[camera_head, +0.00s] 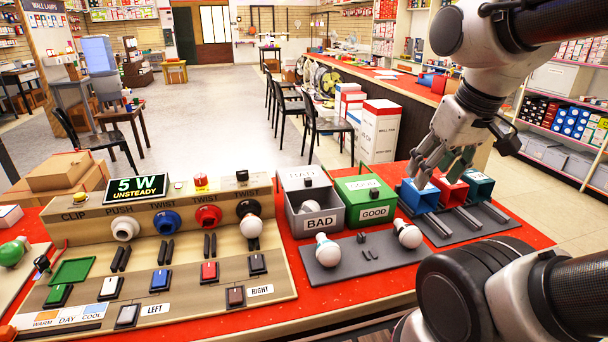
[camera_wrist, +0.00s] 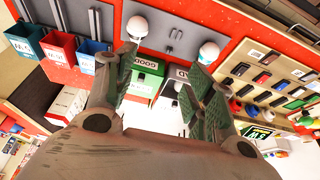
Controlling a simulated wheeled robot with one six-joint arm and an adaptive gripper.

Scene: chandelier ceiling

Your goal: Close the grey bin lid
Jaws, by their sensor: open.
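The grey bin (camera_head: 342,220), labelled BAD, stands on the red counter left of the green bin (camera_head: 373,214), labelled GOOD. Its grey lid (camera_head: 296,177) appears raised at the back, with the dark inside showing in front of it. The green bin's lid looks shut. My gripper (camera_head: 432,176) is open and empty, over the blue and red boxes to the right of both bins. In the wrist view, my gripper (camera_wrist: 162,62) has its fingers spread, with the green bin (camera_wrist: 146,66) and part of the grey bin (camera_wrist: 181,73) between them.
Two white bulbs (camera_head: 327,250) (camera_head: 408,234) stand on a dark mat before the bins. A blue box (camera_head: 424,200), red box (camera_head: 452,192) and teal box (camera_head: 479,186) stand to the right. A tester panel (camera_head: 200,285) with sockets and switches fills the left.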

